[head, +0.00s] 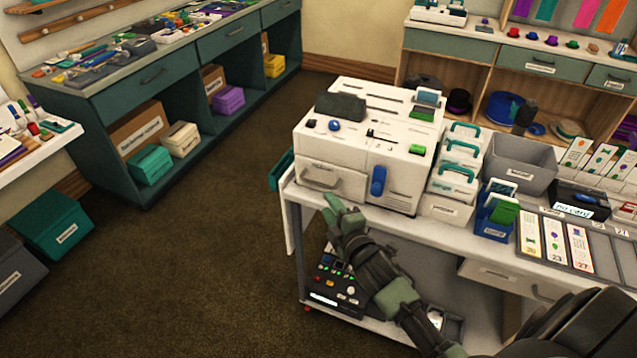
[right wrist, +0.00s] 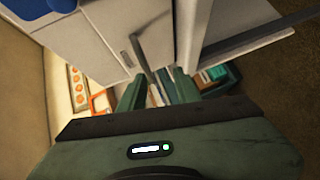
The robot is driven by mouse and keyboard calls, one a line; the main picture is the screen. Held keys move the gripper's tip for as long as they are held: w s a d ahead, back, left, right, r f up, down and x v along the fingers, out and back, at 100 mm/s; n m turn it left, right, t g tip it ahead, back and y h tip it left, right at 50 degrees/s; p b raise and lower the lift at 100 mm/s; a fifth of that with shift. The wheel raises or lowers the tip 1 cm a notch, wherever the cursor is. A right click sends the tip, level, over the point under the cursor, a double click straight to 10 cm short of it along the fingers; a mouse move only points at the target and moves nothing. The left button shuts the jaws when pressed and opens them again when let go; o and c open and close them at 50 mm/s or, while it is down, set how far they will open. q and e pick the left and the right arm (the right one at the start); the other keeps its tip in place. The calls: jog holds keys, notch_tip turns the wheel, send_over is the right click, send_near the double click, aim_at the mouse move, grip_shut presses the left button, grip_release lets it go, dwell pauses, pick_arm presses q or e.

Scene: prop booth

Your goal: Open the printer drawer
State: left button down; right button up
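The printer (head: 365,135) is a white box-shaped machine on the left end of a white cart. Its drawer (head: 345,186) is low on the front left, with a grey bar handle (head: 320,183), and its front looks flush with the body. My right gripper (head: 340,212) is just below and in front of the drawer. In the right wrist view its green fingers (right wrist: 157,90) are apart, with the drawer handle (right wrist: 146,52) reaching down toward the gap between them. I cannot tell whether they touch it. My left gripper is not in view.
Right of the printer on the cart (head: 465,237) stand card holders (head: 455,165), a grey bin (head: 518,165) and a card tray (head: 607,258). A black control box (head: 335,280) sits on the lower shelf. Open carpet (head: 210,270) lies to the left.

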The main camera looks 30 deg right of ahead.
aim_at(318, 183)
jog(key=w, duration=0.5)
jog(key=w+p, duration=0.1)
jog(key=w, duration=0.2)
jog(key=shift+d+r, duration=0.25)
jog(key=shift+r, duration=0.15)
jog(key=shift+c, duration=0.3)
grip_shut()
jog(key=shift+f, duration=0.1)
dwell(0.7)
